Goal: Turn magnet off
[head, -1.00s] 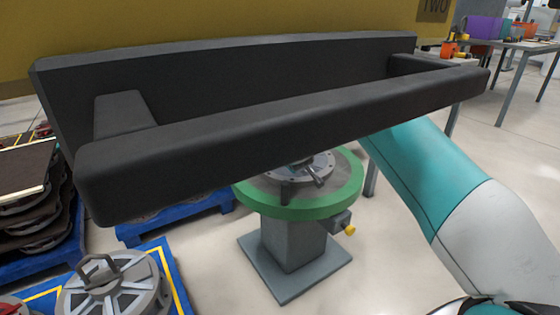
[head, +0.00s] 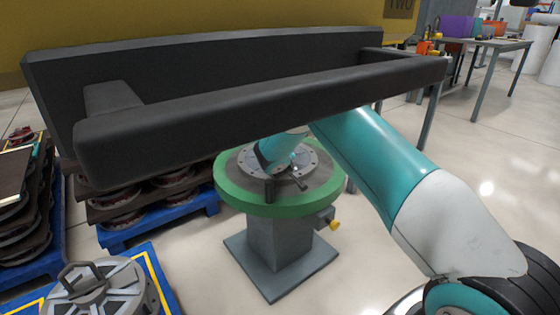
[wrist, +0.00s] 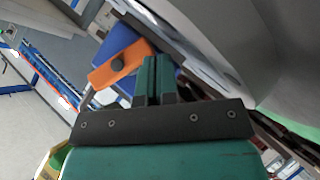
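A grey pedestal (head: 277,250) with a green ring top (head: 245,199) stands on the floor in the middle of the head view. A metal disc with a small handle lies on the top. A small box with a yellow knob (head: 334,225) sits on the pedestal's right side. Nothing I see is clearly marked as the magnet. My teal arm reaches behind the dark bar, and a teal part shows in front of the disc. My gripper (wrist: 158,75) shows in the wrist view with its two green fingers close together and nothing seen between them.
Blue pallets with stacked round parts stand at left, and a spoked metal disc (head: 97,295) is at bottom left. A workbench (head: 490,45) is back right.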

